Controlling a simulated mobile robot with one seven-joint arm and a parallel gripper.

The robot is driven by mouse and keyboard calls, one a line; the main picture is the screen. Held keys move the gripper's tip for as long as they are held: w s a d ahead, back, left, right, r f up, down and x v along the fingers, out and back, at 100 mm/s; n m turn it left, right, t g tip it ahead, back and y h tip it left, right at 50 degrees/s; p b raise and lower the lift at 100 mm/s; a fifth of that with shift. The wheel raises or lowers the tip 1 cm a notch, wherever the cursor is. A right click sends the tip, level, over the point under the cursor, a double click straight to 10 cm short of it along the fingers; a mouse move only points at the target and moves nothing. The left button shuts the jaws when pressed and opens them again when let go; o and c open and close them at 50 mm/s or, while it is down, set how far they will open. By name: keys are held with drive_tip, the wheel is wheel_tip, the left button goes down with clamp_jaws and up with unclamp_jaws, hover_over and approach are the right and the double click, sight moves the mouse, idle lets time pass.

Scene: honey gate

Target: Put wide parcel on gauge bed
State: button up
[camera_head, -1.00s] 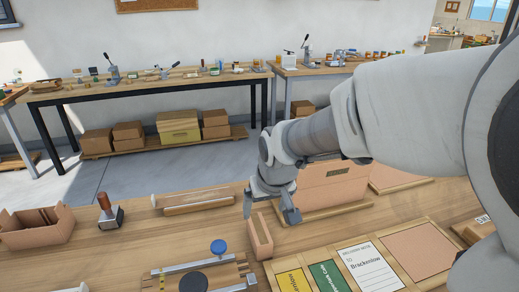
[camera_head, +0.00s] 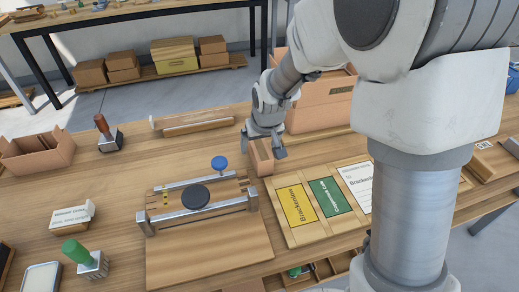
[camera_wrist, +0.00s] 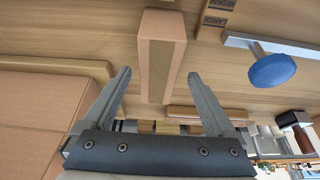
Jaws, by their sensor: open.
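A narrow brown cardboard parcel (camera_head: 262,160) with a tan top strip, seemingly the wide parcel, stands on the table just right of the gauge bed. It shows at the upper middle of the wrist view (camera_wrist: 156,50). My gripper (camera_head: 264,143) is open at the parcel's far end. In the wrist view my gripper (camera_wrist: 160,76) has its fingers spread either side of the parcel's line, with gaps. The gauge bed (camera_head: 210,247) is a wooden board with two metal rails, a black disc and a blue knob. The bed's surface between the rails holds no parcel.
A large carton (camera_head: 318,112) stands right behind my gripper. A wooden tray (camera_head: 315,235) with yellow, green and white label cards lies to the front right. Stamps (camera_head: 108,138) (camera_head: 92,263) and an open box (camera_head: 38,150) stand left.

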sight(258, 151)
drive_tip(key=x, duration=0.2)
drive_tip(key=b+x, duration=0.1)
drive_tip(key=x, duration=0.1)
drive_tip(key=shift+w+f, duration=0.3)
drive_tip(key=shift+w, duration=0.1)
drive_tip(key=shift+f+b, duration=0.25)
drive_tip(key=shift+b, duration=0.05)
clamp_jaws()
drive_tip(key=shift+r, duration=0.1)
wheel_tip(258, 151, up, 10)
drive_tip(key=p, duration=0.3)
drive_tip(key=shift+r, duration=0.15)
drive_tip(key=s+d+m+p, duration=0.1)
drive_tip(key=s+d+p, duration=0.2)
drive_tip(key=d+p, duration=0.2)
drive_tip(key=s+d+f+m+h+p, duration=0.1)
drive_tip(key=s+d+m+p, duration=0.1)
drive_tip(key=d+p, duration=0.3)
drive_tip(key=s+d, duration=0.1)
drive_tip(key=d, duration=0.3)
drive_tip(key=shift+s+d+f, duration=0.3)
drive_tip(key=shift+s+d, duration=0.05)
drive_tip(key=shift+s, duration=0.05)
